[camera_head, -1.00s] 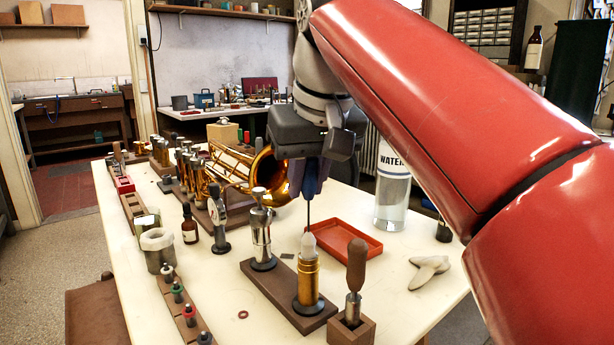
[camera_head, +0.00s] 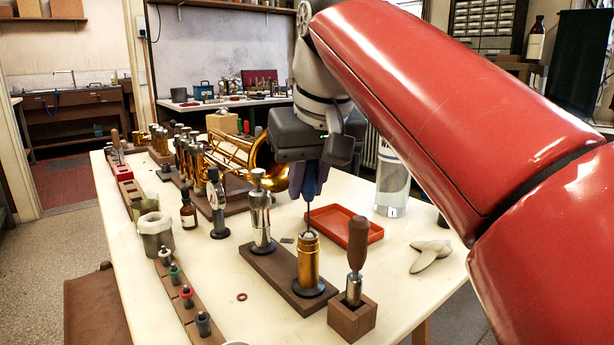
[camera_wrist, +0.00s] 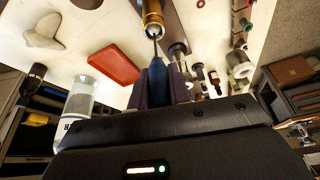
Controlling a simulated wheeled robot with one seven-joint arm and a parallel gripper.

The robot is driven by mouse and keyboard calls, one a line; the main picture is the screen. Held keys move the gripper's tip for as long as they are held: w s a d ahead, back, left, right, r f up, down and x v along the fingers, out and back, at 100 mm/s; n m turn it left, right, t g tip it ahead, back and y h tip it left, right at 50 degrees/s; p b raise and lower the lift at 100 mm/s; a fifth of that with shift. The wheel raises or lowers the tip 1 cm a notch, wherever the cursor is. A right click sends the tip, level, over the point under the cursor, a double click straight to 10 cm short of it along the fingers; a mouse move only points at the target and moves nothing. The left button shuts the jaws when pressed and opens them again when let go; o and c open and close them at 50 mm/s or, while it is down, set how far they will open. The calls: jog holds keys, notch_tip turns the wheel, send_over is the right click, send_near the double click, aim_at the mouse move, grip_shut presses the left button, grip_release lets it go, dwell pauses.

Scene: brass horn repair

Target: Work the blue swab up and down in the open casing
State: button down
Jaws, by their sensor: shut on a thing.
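My gripper (camera_head: 311,182) is shut on the blue handle of the swab and points down over the table. The blue handle also shows between my fingers in the wrist view (camera_wrist: 157,75). The swab's thin dark rod (camera_head: 308,218) runs down to the mouth of the open brass casing (camera_head: 308,262). The white swab head is mostly hidden inside the casing, with only a little pale material at its mouth. The casing stands upright on a dark round foot on a brown block; it also shows in the wrist view (camera_wrist: 152,15).
A capped silver casing (camera_head: 260,215) stands on the same block (camera_head: 272,272). A wooden-handled tool (camera_head: 357,245) stands in a small block just right. Behind are an orange tray (camera_head: 345,224), a water bottle (camera_head: 392,185) and a brass horn (camera_head: 240,158). A grey cloth-like piece (camera_head: 430,255) lies right.

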jog(key=shift+r+p, duration=1.9)
jog(key=shift+p, duration=0.05)
jog(key=shift+f, duration=0.15)
jog(key=shift+f+b, duration=1.45)
jog(key=shift+f, duration=0.35)
jog(key=shift+r+p, duration=1.9)
jog(key=shift+p, duration=0.2)
jog(key=shift+f, duration=0.1)
